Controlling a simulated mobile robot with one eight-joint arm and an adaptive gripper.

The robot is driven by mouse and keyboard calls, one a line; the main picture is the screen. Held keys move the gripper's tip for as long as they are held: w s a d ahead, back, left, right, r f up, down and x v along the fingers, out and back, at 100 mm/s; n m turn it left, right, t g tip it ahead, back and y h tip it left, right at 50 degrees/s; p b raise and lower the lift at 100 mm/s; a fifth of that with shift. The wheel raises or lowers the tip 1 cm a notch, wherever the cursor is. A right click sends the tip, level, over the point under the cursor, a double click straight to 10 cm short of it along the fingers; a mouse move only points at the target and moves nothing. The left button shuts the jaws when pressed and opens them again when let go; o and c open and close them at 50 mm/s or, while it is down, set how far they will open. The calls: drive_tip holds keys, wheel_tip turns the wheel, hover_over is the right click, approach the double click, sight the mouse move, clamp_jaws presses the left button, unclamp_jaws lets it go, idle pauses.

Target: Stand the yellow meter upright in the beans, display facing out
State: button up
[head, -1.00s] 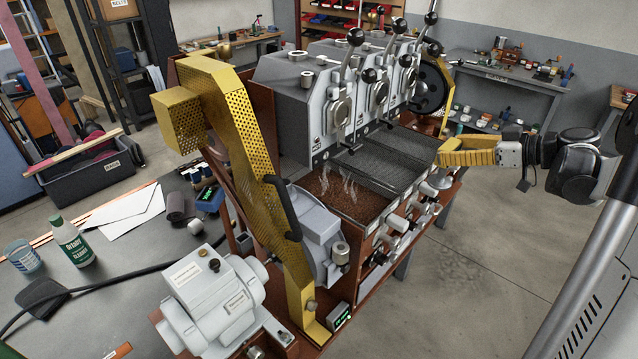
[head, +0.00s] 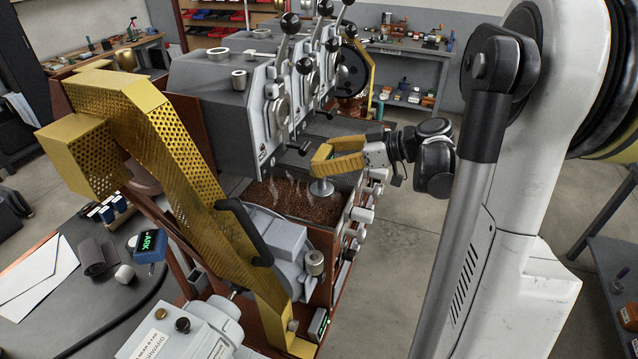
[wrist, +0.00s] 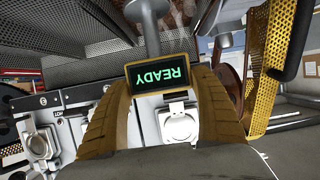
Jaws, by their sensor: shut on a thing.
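My gripper (head: 322,160) reaches in from the right over the front bean tray, its yellow fingers closed. In the wrist view it is shut on the yellow meter (wrist: 162,78), whose dark display shows green READY, upside down in that picture. The meter's grey stem with a round disc points away from the wrist there. In the head view the disc (head: 321,187) hangs below the fingers over the beans (head: 290,200); the fingers hide most of the meter's body. I cannot tell whether the disc or stem touches the beans. Steam rises beside it.
The grey roaster heads (head: 215,90) with levers stand behind the tray. A yellow perforated guard (head: 180,150) rises at the left. White knobs (head: 362,214) line the tray's front right side. A blue meter (head: 150,245) stands on the bench. Open floor lies at right.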

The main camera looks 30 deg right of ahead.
sight(322, 193)
drive_tip(key=shift+s+a+f, duration=0.5)
drive_tip(key=shift+a+f, duration=0.05)
drive_tip(key=shift+a, duration=0.2)
drive_tip(key=shift+a+f, duration=0.1)
drive_tip(key=shift+f, duration=0.1)
drive_tip(key=shift+f+b, duration=0.85)
drive_tip(key=shift+f, duration=0.95)
drive_tip(key=shift+f, duration=0.15)
drive_tip(key=o, duration=1.4)
drive_tip(key=shift+o, duration=0.2)
